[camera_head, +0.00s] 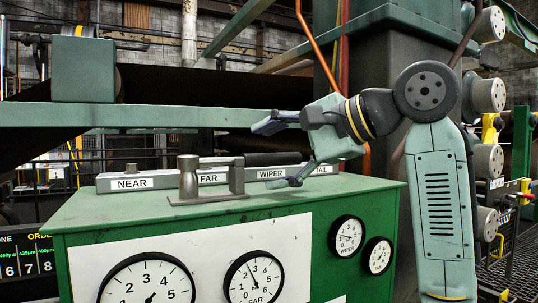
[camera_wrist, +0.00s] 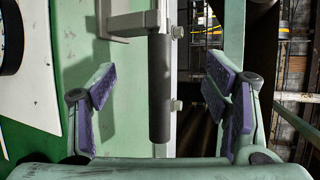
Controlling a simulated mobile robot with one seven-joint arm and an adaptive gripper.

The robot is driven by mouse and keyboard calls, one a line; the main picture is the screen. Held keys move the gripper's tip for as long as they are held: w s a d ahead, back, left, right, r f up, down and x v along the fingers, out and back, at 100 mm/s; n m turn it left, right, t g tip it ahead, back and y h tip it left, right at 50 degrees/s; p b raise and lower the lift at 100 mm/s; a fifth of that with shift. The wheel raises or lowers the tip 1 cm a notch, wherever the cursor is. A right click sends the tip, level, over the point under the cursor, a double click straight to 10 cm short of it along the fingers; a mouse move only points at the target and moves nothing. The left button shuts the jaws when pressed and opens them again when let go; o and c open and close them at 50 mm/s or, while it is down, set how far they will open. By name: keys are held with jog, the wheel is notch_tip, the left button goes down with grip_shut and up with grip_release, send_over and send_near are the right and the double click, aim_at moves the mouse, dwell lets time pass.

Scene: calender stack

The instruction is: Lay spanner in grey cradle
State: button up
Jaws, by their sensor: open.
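The spanner's dark cylindrical grip (camera_head: 272,159) sticks out to the right above the green console top. Its grey shaft runs left over an upright of the grey cradle (camera_head: 237,180), towards a thick round post at the cradle's left end. The spanner appears to lie across the cradle, though exact contact is too small to tell. My gripper (camera_head: 278,152) is open at the grip's right part. In the wrist view the grip (camera_wrist: 160,90) stands between the spread purple-padded fingers (camera_wrist: 168,92), with gaps on both sides. The cradle's bracket (camera_wrist: 128,23) shows at the top.
A pale rail (camera_head: 217,175) with NEAR, FAR, WIPER and TAIL labels runs along the back of the console top (camera_head: 130,207); round studs on it show in the wrist view (camera_wrist: 177,105). A green beam (camera_head: 160,115) crosses above. Dials fill the console front.

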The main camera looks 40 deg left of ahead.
jog(key=p+v, duration=0.1)
jog(key=v, duration=0.5)
dwell(0.7)
jog(key=shift+d, duration=0.1)
dwell(0.5)
